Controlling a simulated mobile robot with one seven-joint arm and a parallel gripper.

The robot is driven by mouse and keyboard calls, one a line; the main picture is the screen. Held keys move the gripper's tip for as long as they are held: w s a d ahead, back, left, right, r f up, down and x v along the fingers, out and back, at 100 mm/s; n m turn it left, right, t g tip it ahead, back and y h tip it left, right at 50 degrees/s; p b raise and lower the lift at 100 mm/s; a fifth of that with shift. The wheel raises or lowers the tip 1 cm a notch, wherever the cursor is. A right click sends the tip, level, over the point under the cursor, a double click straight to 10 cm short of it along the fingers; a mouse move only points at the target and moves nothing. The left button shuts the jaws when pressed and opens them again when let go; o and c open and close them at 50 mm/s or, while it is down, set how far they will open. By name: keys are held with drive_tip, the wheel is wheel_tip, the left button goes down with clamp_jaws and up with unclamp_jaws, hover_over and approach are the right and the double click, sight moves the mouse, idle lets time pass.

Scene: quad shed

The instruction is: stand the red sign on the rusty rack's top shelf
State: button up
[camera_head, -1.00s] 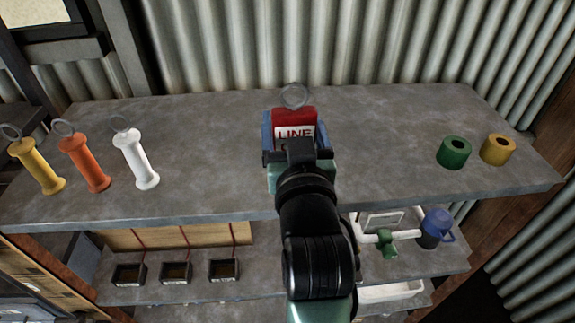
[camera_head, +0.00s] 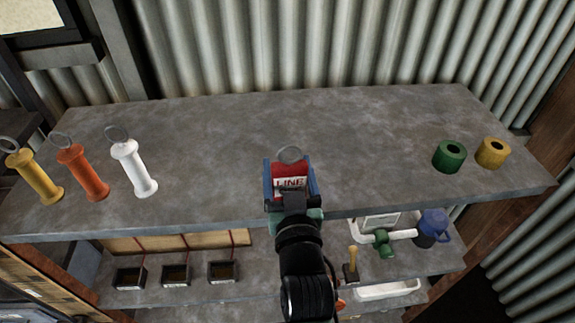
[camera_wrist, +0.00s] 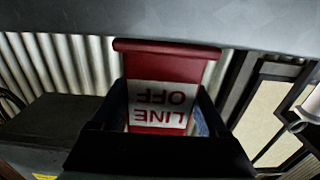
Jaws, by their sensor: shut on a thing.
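The red sign (camera_head: 290,168) has a white label and a metal ring on top. In the wrist view the sign (camera_wrist: 165,68) shows upside down, its label reading "LINE OFF". My gripper (camera_head: 290,186) is shut on it, with a blue finger on either side. In the head view the sign overlaps the front middle of the rack's grey, mottled top shelf (camera_head: 350,130). I cannot tell whether its base touches the shelf. My gripper hides its lower part.
Yellow, orange and white handles (camera_head: 135,168) with rings stand at the left of the shelf. Green and yellow cylinders (camera_head: 450,156) stand at the right. Bare shelf lies between. A corrugated wall (camera_head: 300,45) is behind. Small dark boxes (camera_head: 176,275) and a blue jug (camera_head: 433,226) are lower down.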

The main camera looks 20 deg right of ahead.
drive_tip(key=shift+f, duration=0.15)
drive_tip(key=o, duration=1.3)
drive_tip(key=shift+r, duration=0.25)
drive_tip(key=shift+s+f, duration=0.25)
drive_tip(key=b+v, duration=0.4)
drive_tip(key=v, duration=0.7)
drive_tip(key=shift+s+r, duration=0.2)
